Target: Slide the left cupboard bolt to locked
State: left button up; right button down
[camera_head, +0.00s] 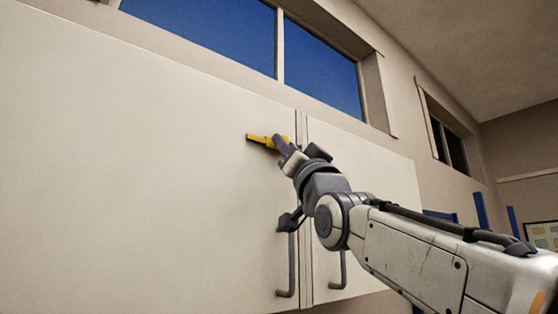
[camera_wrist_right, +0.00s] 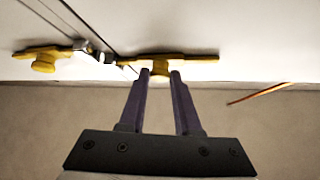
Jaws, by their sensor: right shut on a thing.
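The left cupboard bolt (camera_head: 257,139) is yellow and sits high on the left cupboard door (camera_head: 150,160), near the gap between the doors. My right gripper (camera_head: 277,145) reaches up to it from the lower right and hides part of it. In the right wrist view, the bolt (camera_wrist_right: 200,58) is a yellow bar with a round knob. My right gripper (camera_wrist_right: 160,76) is shut on that knob, a finger on each side. Small metal pieces (camera_wrist_right: 108,58) sit at the door gap by the bar's end; whether the bar enters them I cannot tell. My left gripper is out of view.
A second yellow bolt (camera_wrist_right: 42,60) with a knob lies across the gap in the right wrist view. Two grey door handles (camera_head: 291,265) hang below, near my right arm. Windows (camera_head: 320,70) are above the cupboard. A thin orange-brown strip (camera_wrist_right: 258,94) shows at right in the wrist view.

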jog(key=shift+d, duration=0.15)
jog(key=c, duration=1)
grip_release()
jog(key=o, duration=0.4)
jog(key=shift+w+d, duration=0.1)
jog(key=shift+f, duration=0.1)
